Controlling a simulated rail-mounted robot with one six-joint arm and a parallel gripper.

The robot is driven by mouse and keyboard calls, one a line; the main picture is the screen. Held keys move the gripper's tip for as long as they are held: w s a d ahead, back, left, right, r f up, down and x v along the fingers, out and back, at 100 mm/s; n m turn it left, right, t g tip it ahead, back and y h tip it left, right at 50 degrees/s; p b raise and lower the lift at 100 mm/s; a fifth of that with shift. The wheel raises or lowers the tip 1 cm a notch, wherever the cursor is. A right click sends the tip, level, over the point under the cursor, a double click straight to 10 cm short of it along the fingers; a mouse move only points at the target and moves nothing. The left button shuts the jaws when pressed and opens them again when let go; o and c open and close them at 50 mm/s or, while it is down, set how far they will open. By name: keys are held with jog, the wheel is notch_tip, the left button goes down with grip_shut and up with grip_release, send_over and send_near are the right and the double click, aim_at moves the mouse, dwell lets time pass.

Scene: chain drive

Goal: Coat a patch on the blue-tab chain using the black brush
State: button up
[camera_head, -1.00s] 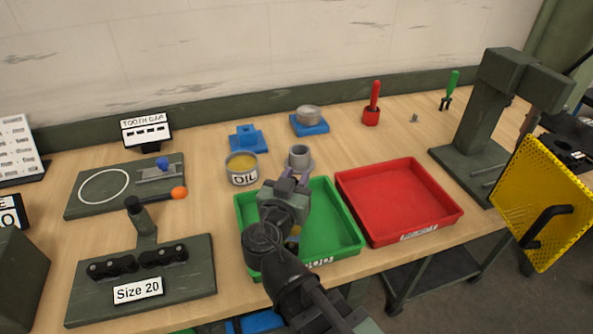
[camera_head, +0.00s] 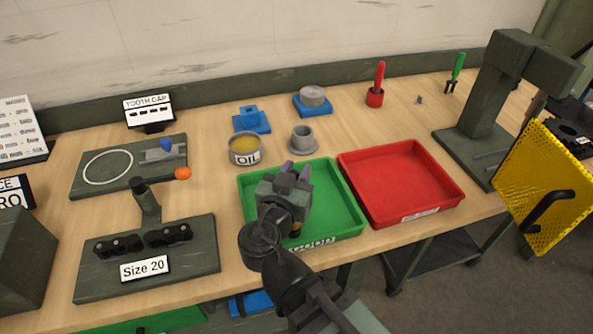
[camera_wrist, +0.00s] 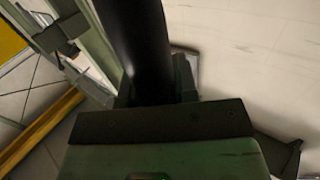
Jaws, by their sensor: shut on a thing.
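My gripper (camera_head: 293,170) is over the green tray (camera_head: 345,215), pointing away toward the back of the table. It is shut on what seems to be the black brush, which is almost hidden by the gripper. A small ochre bit (camera_head: 296,229) shows beside my wrist; I cannot tell what it belongs to. In the wrist view a thick black cylinder (camera_wrist: 140,50) rises behind a dark plate; I cannot tell whether it is the handle. Dark chain pieces (camera_head: 142,241) lie on the Size 20 board (camera_head: 195,270) at left. No blue tab is clear on them.
The oil tin (camera_head: 244,150) and a grey cup (camera_head: 303,141) stand behind the green tray. The red tray (camera_head: 400,190) is empty. A tall dark stand (camera_head: 490,100) and yellow panel (camera_head: 550,190) bound the right.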

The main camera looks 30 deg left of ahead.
jog(key=shift+r+p, duration=2.4)
jog(key=shift+r, duration=0.4)
notch_tip(320, 180, up, 3)
jog(key=p, duration=0.3)
